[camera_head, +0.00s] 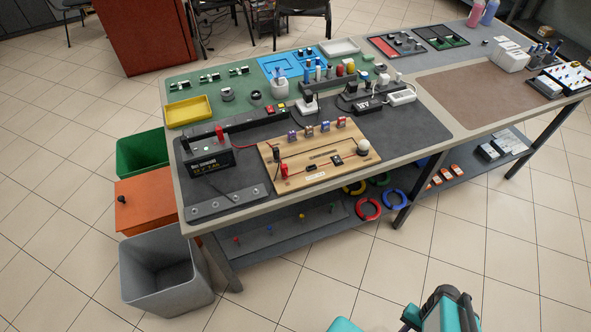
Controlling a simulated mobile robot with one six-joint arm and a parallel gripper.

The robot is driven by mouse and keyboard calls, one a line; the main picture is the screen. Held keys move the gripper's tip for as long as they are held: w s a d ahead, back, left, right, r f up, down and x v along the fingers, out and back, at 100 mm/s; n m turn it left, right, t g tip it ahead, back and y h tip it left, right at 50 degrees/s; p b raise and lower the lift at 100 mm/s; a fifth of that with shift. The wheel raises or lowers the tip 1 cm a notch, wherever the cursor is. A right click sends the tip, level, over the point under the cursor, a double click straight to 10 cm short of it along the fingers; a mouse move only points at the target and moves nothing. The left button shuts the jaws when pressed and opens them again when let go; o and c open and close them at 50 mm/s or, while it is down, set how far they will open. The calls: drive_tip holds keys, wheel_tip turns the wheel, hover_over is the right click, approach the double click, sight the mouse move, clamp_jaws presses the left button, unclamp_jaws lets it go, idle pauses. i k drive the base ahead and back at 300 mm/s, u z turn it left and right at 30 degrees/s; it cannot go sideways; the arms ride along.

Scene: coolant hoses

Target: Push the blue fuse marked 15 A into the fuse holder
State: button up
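A wooden circuit board (290,181) lies on the near part of the workbench. Several small coloured fuses stand in a row along its back edge. The leftmost one (292,136) looks bluish-purple; its marking is too small to read. Black parts sit on the board's front half, one at the right (336,160) and one at the left (311,169); I cannot tell which is the fuse holder. A pale round bulb (363,146) is at the right end. Dark and teal parts of my arm show at the bottom edge, well apart from the board; no gripper fingers can be made out.
A black battery (207,160) with a red lead stands left of the board. A metal strip (228,202) lies in front of the battery. Chargers and plugs (367,106) crowd behind the board. Floor in front is clear.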

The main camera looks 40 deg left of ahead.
sight(326, 124)
drive_tip(key=u, duration=4.35)
drive_tip(key=i, duration=0.1)
drive_tip(key=z, duration=3.05)
drive_tip(key=i, duration=0.6)
drive_tip(key=u, duration=0.2)
drive_tip(key=k, duration=0.6)
drive_tip(key=z, duration=0.1)
